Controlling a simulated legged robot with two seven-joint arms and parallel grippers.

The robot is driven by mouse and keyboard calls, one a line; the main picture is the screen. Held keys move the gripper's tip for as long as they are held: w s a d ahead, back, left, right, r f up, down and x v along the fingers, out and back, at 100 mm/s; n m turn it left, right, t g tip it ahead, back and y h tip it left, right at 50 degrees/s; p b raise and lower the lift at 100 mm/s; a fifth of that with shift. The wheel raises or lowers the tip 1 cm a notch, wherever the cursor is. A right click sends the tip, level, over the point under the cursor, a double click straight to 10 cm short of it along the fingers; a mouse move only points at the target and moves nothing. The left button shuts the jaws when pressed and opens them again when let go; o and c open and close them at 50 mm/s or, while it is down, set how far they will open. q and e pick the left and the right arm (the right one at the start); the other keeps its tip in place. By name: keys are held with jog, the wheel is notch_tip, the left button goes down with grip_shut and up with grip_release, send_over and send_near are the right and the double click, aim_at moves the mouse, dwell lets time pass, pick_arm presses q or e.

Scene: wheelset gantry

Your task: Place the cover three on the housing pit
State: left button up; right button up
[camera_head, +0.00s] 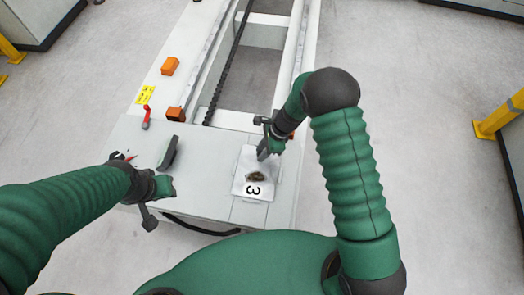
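A pale square plate marked "3" (263,188) lies on the grey top of the gantry's near end. A small brownish, irregular patch (256,177) shows in its middle; I cannot tell if this is an opening or a part. I cannot tell the cover from the housing pit here. My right gripper (264,151) points down at the plate's upper right edge, touching or just above it. Its finger gap is too small to judge. My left gripper (160,187) is over the left part of the top, apart from the plate, its fingers mostly hidden.
A dark upright piece (168,153) stands on the top between my grippers. A red lever (147,117) and orange blocks (170,66) sit along the left rail. Beyond is the gantry's open frame (255,65). A yellow post (500,115) stands at right.

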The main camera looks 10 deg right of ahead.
jog(key=o, duration=0.3)
jog(key=shift+r, duration=0.1)
jog(key=p+v, duration=0.3)
jog(key=v, duration=0.9)
jog(key=s+d+r+n+t+h, duration=0.1)
jog(key=s+d+r+n+h, duration=0.1)
jog(key=s+r+n, duration=0.2)
jog(key=s+d+r+n+t+h, duration=0.1)
jog(key=s+r+n, duration=0.4)
jog(key=s+n, duration=0.6)
jog(key=d+n+h, duration=0.1)
jog(key=n, duration=0.3)
jog(key=shift+s+d+r+h, duration=0.2)
jog(key=shift+d+r+h, duration=0.05)
jog(key=shift+d+h, duration=0.05)
